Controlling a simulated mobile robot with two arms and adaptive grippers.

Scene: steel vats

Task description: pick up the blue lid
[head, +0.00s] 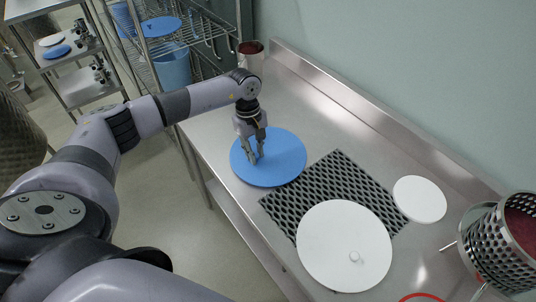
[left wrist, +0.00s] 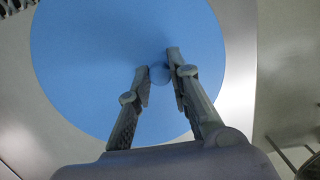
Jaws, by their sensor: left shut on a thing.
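The blue lid (head: 283,158) is a round flat disc at the far left part of the steel table. My left gripper (head: 255,158) is over it, pointing down, with its fingers at the lid's middle. In the left wrist view the lid (left wrist: 90,50) fills much of the picture, and a small round blue knob stands at its centre. The fingers of my left gripper (left wrist: 160,75) are on either side of this knob and shut on it. I cannot tell whether the lid is touching the table. My right gripper is not in view.
A black perforated mat (head: 320,180) lies beside the blue lid. A large white lid (head: 330,245) partly covers it, and a smaller white disc (head: 419,199) lies to its right. A perforated steel basket (head: 490,250) stands at the right. A wall (head: 400,70) runs behind the table.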

